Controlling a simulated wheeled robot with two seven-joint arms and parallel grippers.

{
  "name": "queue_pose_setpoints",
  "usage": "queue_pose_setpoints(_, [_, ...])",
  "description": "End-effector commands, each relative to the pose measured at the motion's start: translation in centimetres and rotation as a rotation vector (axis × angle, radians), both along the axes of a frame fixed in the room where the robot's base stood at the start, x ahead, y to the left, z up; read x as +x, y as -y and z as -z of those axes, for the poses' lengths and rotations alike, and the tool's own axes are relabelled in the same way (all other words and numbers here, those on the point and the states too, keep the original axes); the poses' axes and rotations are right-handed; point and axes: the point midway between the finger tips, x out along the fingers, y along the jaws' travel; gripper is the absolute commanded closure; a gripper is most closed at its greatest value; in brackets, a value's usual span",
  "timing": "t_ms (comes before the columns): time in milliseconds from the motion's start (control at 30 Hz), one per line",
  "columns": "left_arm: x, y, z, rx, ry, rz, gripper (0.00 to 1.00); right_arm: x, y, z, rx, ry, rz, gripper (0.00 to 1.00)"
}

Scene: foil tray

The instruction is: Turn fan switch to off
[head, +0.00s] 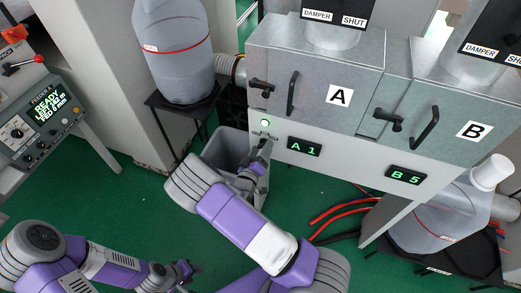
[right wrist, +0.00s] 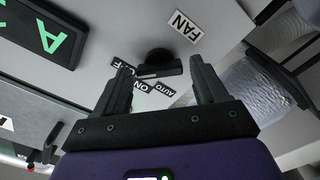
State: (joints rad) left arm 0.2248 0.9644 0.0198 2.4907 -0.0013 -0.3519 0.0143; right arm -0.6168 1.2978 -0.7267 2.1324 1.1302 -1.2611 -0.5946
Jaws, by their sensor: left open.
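The fan switch (right wrist: 158,58) is a black knob with a bar-shaped grip on a pale panel, in the right wrist view. A FAN label (right wrist: 184,26) is beside it, with ON, AUTO and a partly hidden OFF label around it. I cannot tell which label the bar points to. My right gripper (right wrist: 160,78) is open, its fingers on either side of the knob in this view; contact is unclear. In the head view my right gripper (head: 263,154) is at the panel below the green lamp and hides the switch. My left gripper (head: 187,270) is open and empty, low over the floor.
Cabinet doors A (head: 330,75) and B (head: 445,115) with black handles are above the panel. Displays A1 (head: 304,147) and B5 (head: 406,174) are to the right. Red hoses (head: 345,207) lie on the floor.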

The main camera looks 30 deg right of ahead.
Motion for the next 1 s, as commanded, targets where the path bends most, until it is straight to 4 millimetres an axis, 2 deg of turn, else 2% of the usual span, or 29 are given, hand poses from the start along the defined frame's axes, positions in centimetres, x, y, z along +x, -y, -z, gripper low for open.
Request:
queue_pose_setpoints(367, [0.0, 0.0, -0.1, 0.0, 0.0, 0.0, 0.57, -0.1, -0.2, -0.1, 0.001, 0.003, -0.001, 0.19])
queue_pose_setpoints(733, [0.0, 0.0, -1.0, 0.0, 0.0, 0.0, 0.57, -3.7, -4.5, -0.1, 0.0, 0.001, -0.004, 0.19])
queue_pose_setpoints(1000, [0.0, 0.0, -1.2, 0.0, 0.0, 0.0, 0.57, -4.9, -5.8, -0.1, 0.0, 0.002, 0.0, 0.19])
